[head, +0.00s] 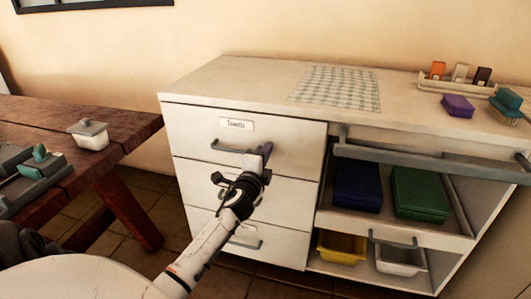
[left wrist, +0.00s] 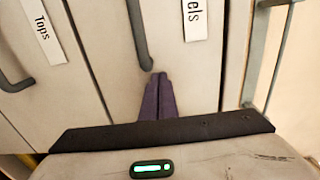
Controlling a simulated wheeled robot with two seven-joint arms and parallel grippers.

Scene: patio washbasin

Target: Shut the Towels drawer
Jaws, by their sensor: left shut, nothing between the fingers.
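The Towels drawer (head: 190,135) is the top white drawer at the left of the cabinet, with a "Towels" label and a grey bar handle (head: 232,147). Its front looks about in line with the drawers below; I cannot tell whether a small gap remains. My left gripper (head: 265,150) is shut and empty, at the right end of the handle. In the left wrist view the purple fingertips (left wrist: 159,78) are together by the handle's end (left wrist: 146,62), against or very near the drawer front (left wrist: 190,75). My right gripper is out of view.
Lower drawers (head: 200,192) sit beneath. To the right, a long grey bar (head: 430,163) crosses above shelves with blue (head: 357,185) and green (head: 420,193) stacks. A checked cloth (head: 337,88) lies on the countertop. A wooden table (head: 120,125) stands left.

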